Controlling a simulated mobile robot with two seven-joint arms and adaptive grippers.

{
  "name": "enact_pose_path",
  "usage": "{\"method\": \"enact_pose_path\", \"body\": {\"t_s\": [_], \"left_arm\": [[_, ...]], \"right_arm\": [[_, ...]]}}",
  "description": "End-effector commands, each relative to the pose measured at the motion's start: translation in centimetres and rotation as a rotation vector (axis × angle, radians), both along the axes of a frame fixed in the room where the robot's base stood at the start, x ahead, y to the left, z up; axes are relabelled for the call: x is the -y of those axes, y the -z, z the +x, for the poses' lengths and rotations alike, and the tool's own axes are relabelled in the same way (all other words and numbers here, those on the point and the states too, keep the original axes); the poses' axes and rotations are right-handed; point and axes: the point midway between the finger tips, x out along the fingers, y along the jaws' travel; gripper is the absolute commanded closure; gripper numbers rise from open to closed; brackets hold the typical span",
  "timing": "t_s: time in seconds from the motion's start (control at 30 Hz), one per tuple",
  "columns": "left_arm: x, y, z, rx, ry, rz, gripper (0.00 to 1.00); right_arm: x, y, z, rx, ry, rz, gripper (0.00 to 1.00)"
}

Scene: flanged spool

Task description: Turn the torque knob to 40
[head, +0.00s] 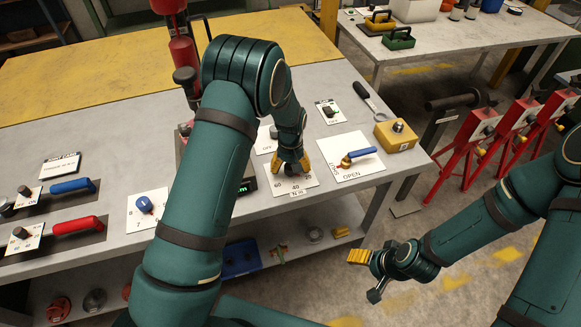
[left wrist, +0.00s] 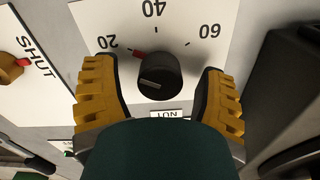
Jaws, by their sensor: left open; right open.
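The torque knob (left wrist: 160,76) is a black round knob on a white dial plate (left wrist: 190,20) marked 20, 40 and 60. A red mark at the knob's upper-left edge points near 20; a pale line crosses its face. My left gripper (left wrist: 156,82) is open, with one yellow finger on each side of the knob and visible gaps between. In the head view the left gripper (head: 290,165) is over the dial plate (head: 295,183) and mostly hides the knob. My right gripper (head: 368,265) is open and empty, off the table's front edge.
A plate with a blue lever (head: 358,153) is right of the dial. A yellow box (head: 396,134) stands near the table's right end. A green-lit display (head: 243,188) is left of the dial. Red stands (head: 480,140) are on the floor at right.

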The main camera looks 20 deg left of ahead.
Motion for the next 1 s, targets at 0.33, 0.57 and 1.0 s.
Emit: {"method": "enact_pose_path", "body": {"t_s": [0.33,0.57,1.0], "left_arm": [[-0.01,0.07,0.01,0.000,0.000,0.000,0.52],[-0.02,0.05,0.02,0.000,0.000,0.000,0.97],[-0.06,0.11,0.05,0.003,0.131,-0.001,0.97]], "right_arm": [[-0.01,0.00,0.00,0.000,0.000,0.000,0.28],[-0.01,0.00,0.00,0.000,0.000,0.000,0.28],[-0.04,0.73,0.01,0.000,0.000,-0.001,0.28]]}}
